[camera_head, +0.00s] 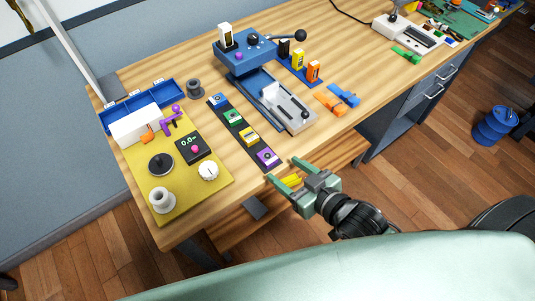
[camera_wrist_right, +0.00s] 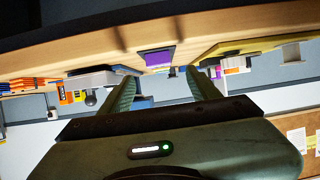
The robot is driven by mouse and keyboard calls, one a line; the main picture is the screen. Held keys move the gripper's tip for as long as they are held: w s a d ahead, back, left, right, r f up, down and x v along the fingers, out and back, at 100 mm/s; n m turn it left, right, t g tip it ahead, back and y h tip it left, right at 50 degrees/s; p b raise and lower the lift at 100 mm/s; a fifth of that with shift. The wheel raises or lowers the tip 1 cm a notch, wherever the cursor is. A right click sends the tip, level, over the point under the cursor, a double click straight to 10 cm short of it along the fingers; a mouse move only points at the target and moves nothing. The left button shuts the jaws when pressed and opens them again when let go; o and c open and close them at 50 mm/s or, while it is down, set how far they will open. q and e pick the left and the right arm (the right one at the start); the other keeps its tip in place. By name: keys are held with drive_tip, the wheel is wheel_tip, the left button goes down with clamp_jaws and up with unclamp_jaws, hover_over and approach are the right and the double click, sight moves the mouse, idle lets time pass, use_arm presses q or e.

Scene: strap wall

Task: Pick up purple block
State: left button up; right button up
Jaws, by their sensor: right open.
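The purple block (camera_head: 267,157) sits at the near end of a dark strip on the wooden table, close to the table's front edge. It also shows in the right wrist view (camera_wrist_right: 158,59), just beyond the space between my fingers. My right gripper (camera_head: 283,170) is open, with its two green fingers pointing toward the block. Nothing is between the fingers, and they appear apart from the block. My left gripper is not in view.
A yellow mat (camera_head: 140,179) with several items lies to the left. A blue-and-white machine (camera_head: 285,106) stands to the right.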

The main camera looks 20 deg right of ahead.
sight(269, 157)
drive_tip(key=p+x, duration=0.1)
drive_tip(key=x, duration=0.6)
drive_tip(key=shift+w+a, duration=0.1)
drive_tip(key=shift+w, duration=0.25)
clamp_jaws()
